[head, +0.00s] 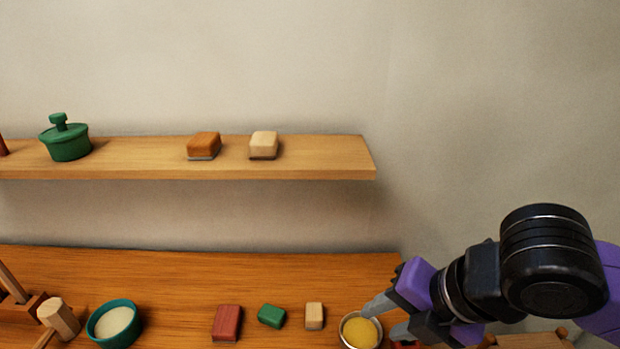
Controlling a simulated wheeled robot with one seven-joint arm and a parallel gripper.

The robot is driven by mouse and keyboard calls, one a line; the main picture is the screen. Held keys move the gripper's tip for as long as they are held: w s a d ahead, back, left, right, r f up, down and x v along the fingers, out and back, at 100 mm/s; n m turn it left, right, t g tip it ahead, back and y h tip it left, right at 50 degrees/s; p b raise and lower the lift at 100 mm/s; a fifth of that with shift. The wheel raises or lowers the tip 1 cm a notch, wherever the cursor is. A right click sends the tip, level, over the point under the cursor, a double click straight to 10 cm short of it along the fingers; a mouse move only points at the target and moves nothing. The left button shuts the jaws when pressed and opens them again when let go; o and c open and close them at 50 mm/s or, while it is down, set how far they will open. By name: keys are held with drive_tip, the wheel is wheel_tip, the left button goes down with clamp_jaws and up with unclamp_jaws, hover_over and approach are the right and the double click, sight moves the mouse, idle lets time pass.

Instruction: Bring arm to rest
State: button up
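My arm comes in from the right side of the head view, black with purple parts. My gripper (381,320) is low at the right end of the lower wooden surface. Its two grey fingers are spread apart, one tip by the rim of a small bowl (346,336) with yellow contents. I cannot tell whether that fingertip touches the bowl. No object shows held between the fingers. A red thing (407,345) is partly hidden below the gripper.
On the lower surface (250,270) are a red block (227,323), a green block (271,315), a pale block (314,316), a teal bowl (97,330) and a wooden mallet (60,318). The upper shelf (320,155) holds a green pot (66,143) and two blocks. The upper-right wall area is free.

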drive_tip(key=w+a+r+m+t+y, duration=0.3)
drive_tip(key=a+r+m+y, duration=0.15)
drive_tip(key=r, duration=0.45)
drive_tip(key=w+a+r+m+t+y, duration=0.2)
drive_tip(key=a+r+m+t+y, duration=0.15)
drive_tip(key=a+r, duration=0.4)
drive_tip(key=d+r+m+t, duration=0.9)
drive_tip(key=m+t, duration=0.1)
drive_tip(key=m, duration=0.1)
drive_tip(key=s+d+f+m+t+h, duration=0.1)
drive_tip(key=s+d+f+m+h, duration=0.45)
drive_tip(key=f+m+h, duration=0.25)
drive_tip(key=s+d+f+m+t+h, duration=0.1)
drive_tip(key=s+d+f+m+h, duration=0.3)
drive_tip(key=d+f+m+h, duration=0.3)
drive_tip(key=s+f+n+g+y, duration=0.1)
drive_tip(key=s+f+g, duration=0.3)
drive_tip(key=s+f, duration=0.6)
drive_tip(key=s+a+f+n+g+y, duration=0.1)
drive_tip(key=s+f+n+g, duration=0.2)
drive_tip(key=s+f, duration=0.7)
drive_tip(key=s+g, duration=0.1)
drive_tip(key=s, duration=0.3)
drive_tip(key=shift+s+f+y, duration=0.35)
drive_tip(key=shift+y, duration=0.05)
